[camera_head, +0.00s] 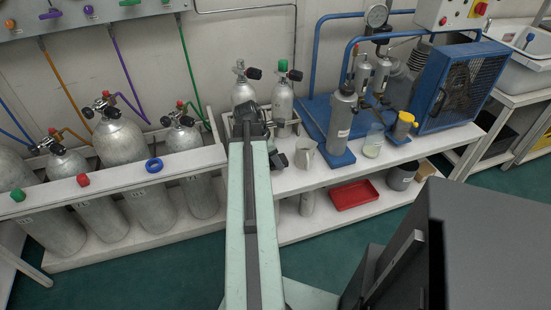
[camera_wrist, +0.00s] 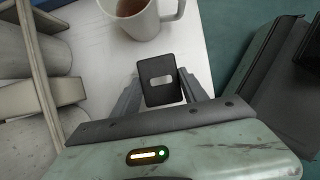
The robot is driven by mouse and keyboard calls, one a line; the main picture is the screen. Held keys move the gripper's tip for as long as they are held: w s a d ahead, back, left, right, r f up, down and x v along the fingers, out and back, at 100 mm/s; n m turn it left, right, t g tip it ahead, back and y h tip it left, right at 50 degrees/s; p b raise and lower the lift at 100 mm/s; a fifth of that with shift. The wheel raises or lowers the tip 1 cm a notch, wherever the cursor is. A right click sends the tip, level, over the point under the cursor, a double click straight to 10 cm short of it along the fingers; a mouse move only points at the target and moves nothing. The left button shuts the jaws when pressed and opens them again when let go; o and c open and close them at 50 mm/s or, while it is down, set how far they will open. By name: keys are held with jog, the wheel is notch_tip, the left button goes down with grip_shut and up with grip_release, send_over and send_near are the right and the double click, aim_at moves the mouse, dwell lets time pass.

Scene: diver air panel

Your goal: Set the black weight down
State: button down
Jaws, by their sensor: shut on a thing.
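The black weight (camera_wrist: 161,70) is a dark block with a pale slot, in the middle of the wrist view. My gripper (camera_wrist: 160,88) is shut on it, with one grey finger on each side. The white bench top (camera_wrist: 90,50) shows behind the weight, near its right edge. I cannot tell whether the weight touches the bench top or is just above it. In the head view my arm reaches to the bench top (camera_head: 290,180), and a dark shape beside its end is too small to tell apart as gripper or weight.
A mug (camera_wrist: 140,22) with brown liquid stands close beyond the weight; it also shows in the head view (camera_head: 305,154). Gas cylinders (camera_head: 283,102) stand behind. A glass jar (camera_head: 373,142) and a blue compressor (camera_head: 455,90) are to the right. A red tray (camera_head: 353,195) lies on the lower shelf.

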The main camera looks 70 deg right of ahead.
notch_tip(320, 180, up, 6)
jog(key=p, duration=0.4)
jog(key=shift+f, duration=0.2)
